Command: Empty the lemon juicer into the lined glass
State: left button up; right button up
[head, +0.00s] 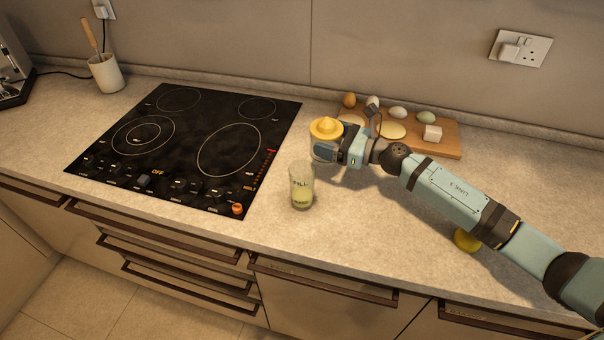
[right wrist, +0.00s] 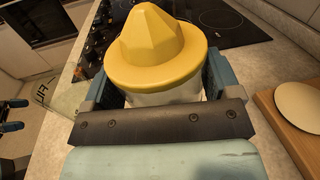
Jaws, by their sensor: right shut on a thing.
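The lemon juicer (head: 326,128) has a yellow reamer top over a pale body. My right gripper (head: 325,150) is shut on its body and holds it upright, just right of and behind the lined glass. The juicer also fills the middle of the right wrist view (right wrist: 155,50), between the two fingers of the gripper (right wrist: 165,90). The lined glass (head: 302,186) stands on the counter with pale yellow-green liquid in its lower part and dark lettering on its side. Part of it shows at the left of the right wrist view (right wrist: 62,92).
A black cooktop (head: 190,145) lies left of the glass. A wooden board (head: 448,140) with eggs and a white block stands behind my right arm. A yellow fruit (head: 466,240) lies partly under that arm. The counter's front edge is close to the glass.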

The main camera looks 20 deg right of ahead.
jog(key=shift+w+d, duration=0.1)
jog(key=shift+r+m, duration=0.2)
jog(key=shift+m, duration=0.1)
notch_tip(320, 180, up, 5)
jog(key=p, duration=0.3)
jog(key=shift+f+p, duration=0.15)
jog(key=shift+p, duration=0.25)
jog(key=shift+f, duration=0.1)
